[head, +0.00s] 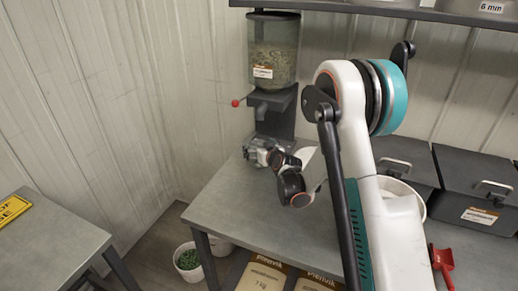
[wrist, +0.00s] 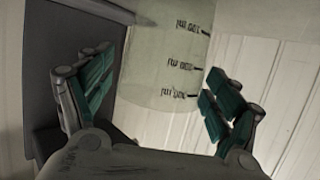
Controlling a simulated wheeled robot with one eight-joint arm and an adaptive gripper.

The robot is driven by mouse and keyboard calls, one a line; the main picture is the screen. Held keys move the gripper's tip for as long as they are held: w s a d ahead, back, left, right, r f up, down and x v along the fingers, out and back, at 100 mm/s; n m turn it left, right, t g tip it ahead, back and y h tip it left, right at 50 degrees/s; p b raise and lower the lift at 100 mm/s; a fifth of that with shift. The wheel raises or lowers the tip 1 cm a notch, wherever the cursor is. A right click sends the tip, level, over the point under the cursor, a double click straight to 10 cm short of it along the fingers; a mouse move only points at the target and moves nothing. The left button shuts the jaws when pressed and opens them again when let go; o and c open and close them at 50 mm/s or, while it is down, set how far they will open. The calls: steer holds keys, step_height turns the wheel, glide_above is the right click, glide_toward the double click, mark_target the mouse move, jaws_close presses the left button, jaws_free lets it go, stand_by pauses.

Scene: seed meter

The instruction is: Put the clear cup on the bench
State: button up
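The clear cup (wrist: 160,65) with black ml marks fills the middle of the wrist view, between my gripper's two green-padded fingers. My gripper (wrist: 155,95) is open around it; a gap shows at the left finger, and I cannot tell whether the right finger touches. In the head view my gripper (head: 259,153) is low at the dispenser's base, at the far left of the grey bench (head: 232,205). The cup is hard to make out there. I cannot tell whether it rests on something.
A seed dispenser (head: 273,55) with a red-knobbed lever (head: 236,103) stands above my gripper. Dark bins (head: 475,185) and a red scoop (head: 441,262) are on the right. A second grey table (head: 50,240) with a yellow sign (head: 11,208) is at left. The bench's front left is clear.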

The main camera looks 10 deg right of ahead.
steer(key=shift+r, duration=0.1)
steer(key=shift+r, duration=0.15)
steer(key=s+a+r+g+p, duration=0.1)
steer(key=s+r+g, duration=0.1)
steer(key=s+r, duration=0.8)
steer(key=s+a+r+g+p, duration=0.15)
steer(key=s+r, duration=0.45)
steer(key=s, duration=0.8)
steer(key=s+d+r+m+g+h, duration=0.1)
steer(key=s+d+g+h, duration=0.1)
steer(key=s, duration=2.1)
steer(key=shift+d+r+m+g, duration=0.25)
steer(key=shift+m+g, duration=0.15)
steer(key=shift+g, duration=0.25)
